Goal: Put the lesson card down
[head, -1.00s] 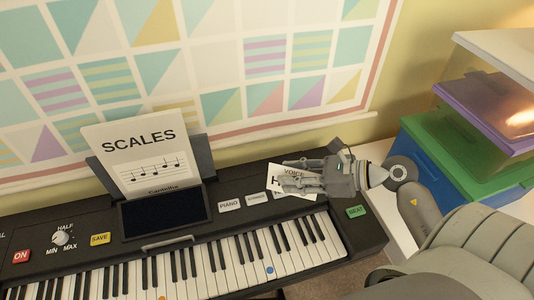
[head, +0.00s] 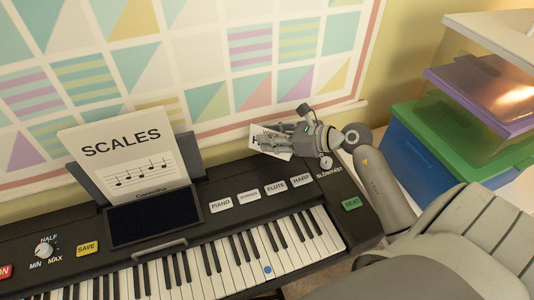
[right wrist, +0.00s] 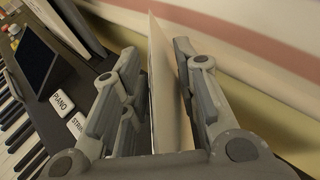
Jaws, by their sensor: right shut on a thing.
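A small white card (head: 270,134) with dark print, which I take to be the lesson card, is in my right gripper (head: 268,143). The gripper covers much of it in the head view. In the right wrist view the card (right wrist: 168,95) stands nearly edge-on between the two fingers, which are shut on it. The gripper is at the back right edge of the black keyboard (head: 215,223), close to the wall. I cannot tell whether the card touches anything below. My left gripper is not in view.
A SCALES sheet (head: 128,163) leans on the keyboard's music stand, behind a dark screen (head: 152,218). Labelled buttons, including HARP (head: 301,180) and BEAT (head: 351,203), line the panel. Stacked bins with a green lid (head: 440,130) stand at right. A patterned hanging (head: 220,60) covers the wall.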

